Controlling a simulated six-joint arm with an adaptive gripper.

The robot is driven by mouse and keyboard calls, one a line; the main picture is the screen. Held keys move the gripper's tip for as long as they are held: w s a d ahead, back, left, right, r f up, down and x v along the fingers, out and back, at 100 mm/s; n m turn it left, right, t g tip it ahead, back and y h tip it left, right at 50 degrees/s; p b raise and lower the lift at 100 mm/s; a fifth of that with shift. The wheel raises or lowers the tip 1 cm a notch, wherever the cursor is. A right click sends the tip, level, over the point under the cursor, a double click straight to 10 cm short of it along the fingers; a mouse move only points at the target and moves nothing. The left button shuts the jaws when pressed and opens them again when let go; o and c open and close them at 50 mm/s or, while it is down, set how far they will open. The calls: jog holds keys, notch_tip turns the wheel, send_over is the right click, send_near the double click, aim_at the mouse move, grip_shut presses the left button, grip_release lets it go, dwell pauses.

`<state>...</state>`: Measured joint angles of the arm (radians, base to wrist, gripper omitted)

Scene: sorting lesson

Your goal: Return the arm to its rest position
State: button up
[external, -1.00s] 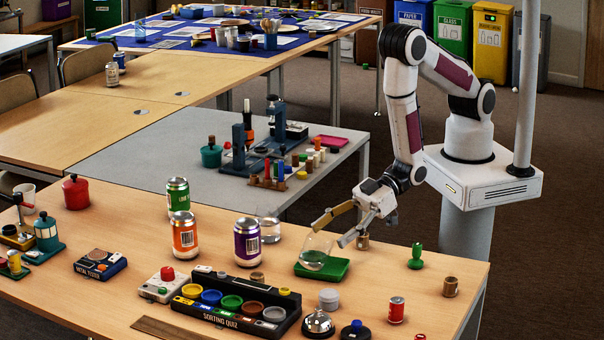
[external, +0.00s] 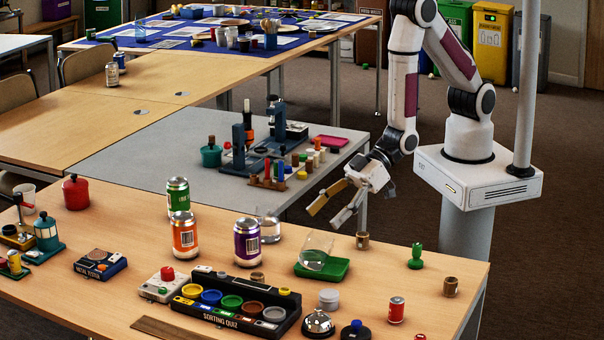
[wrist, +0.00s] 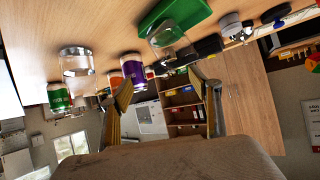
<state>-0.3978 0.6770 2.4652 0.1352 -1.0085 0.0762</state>
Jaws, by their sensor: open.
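My gripper (external: 332,208) is open and empty, held above and behind the far edge of the wooden table, pointing down and to the left. In the wrist view its two fingers (wrist: 165,100) stand apart with nothing between them. A clear glass (external: 316,252) is on a green tray (external: 333,270) at the table's far right part, below and apart from my gripper; it looks tilted. The tray also shows in the wrist view (wrist: 195,12).
A second clear glass (external: 268,228), a purple can (external: 247,243), an orange can (external: 184,236) and a green can (external: 178,197) stand left of the tray. A brown cylinder (external: 362,240) stands behind the tray. The sorting quiz box (external: 235,318) lies in front.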

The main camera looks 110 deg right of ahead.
jog(key=s+d+r+g, duration=0.1)
jog(key=s+d+r, duration=0.2)
jog(key=r, duration=0.3)
jog(key=s+d+r+m+g+h, duration=0.1)
jog(key=s+d+r, duration=0.1)
jog(key=d+r, duration=0.3)
jog(key=s+d+r+g, duration=0.1)
jog(key=s+d+r, duration=0.15)
jog(key=r, duration=0.35)
jog(key=s+d+r+g, duration=0.1)
jog(key=s+d+r, duration=0.1)
jog(key=s, duration=0.5)
jog(key=s+d+r+h, duration=0.1)
jog(key=s+d+r, duration=0.2)
jog(key=s, duration=0.4)
jog(key=s+d+r+m+g+h, duration=0.1)
jog(key=s+d+r, duration=0.1)
jog(key=s, duration=0.5)
jog(key=shift+d+r+g, duration=0.25)
jog(key=shift+r+g, duration=0.05)
jog(key=shift+r, duration=0.35)
jog(key=shift+c, duration=1)
jog(key=shift+w, duration=0.2)
